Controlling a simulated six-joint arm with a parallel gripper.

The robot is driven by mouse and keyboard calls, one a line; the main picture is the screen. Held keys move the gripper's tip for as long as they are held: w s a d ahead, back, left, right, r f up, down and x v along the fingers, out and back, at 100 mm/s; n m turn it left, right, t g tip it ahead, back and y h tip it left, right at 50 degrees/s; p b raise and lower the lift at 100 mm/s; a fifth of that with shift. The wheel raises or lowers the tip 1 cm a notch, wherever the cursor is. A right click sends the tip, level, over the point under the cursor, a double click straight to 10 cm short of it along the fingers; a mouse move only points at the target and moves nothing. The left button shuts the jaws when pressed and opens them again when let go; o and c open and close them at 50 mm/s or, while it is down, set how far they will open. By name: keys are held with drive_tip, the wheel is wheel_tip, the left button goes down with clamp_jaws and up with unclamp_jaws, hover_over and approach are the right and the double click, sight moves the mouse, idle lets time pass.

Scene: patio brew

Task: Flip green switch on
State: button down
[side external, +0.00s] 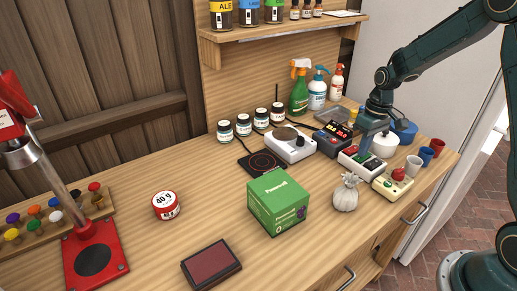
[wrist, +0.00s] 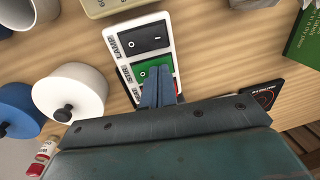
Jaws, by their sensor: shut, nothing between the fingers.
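The green switch (wrist: 146,74) is the middle rocker on a white switch panel (wrist: 165,42), between a black rocker (wrist: 150,39) labelled LAMP and a red rocker (wrist: 127,85). My gripper (wrist: 162,72) is shut and empty, pointing down at the green switch in the wrist view. The fingertips overlap the green switch and hide part of it; I cannot tell whether they touch it. In the side view my gripper (side external: 366,149) is low over the same panel (side external: 348,165). Which way the green rocker is tipped is not clear.
A beige box with a red button (side external: 392,183) stands right of the panel, with cups (side external: 413,165) beyond. A white lidded pot (side external: 384,146), a digital controller (side external: 332,143) and a tied sack (side external: 346,195) are near. A green carton (side external: 277,203) stands farther left.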

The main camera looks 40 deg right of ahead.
sight(358, 158)
drive_tip(key=shift+r, duration=0.15)
idle(0.3)
wheel_tip(358, 158, up, 14)
drive_tip(key=a, duration=0.1)
drive_tip(key=shift+a, duration=0.3)
idle(0.5)
drive_tip(key=s+a+r+t+h, duration=0.1)
drive_tip(key=s+a+r+t, duration=0.1)
drive_tip(key=s+a+r, duration=0.7)
drive_tip(key=s+a+f+t, duration=0.1)
drive_tip(key=s, duration=0.5)
drive_tip(key=s+a+f+t, duration=0.2)
drive_tip(key=s, duration=0.5)
drive_tip(key=shift+s+f+t, duration=0.2)
drive_tip(key=shift+f+t, duration=0.05)
drive_tip(key=shift+t, duration=0.05)
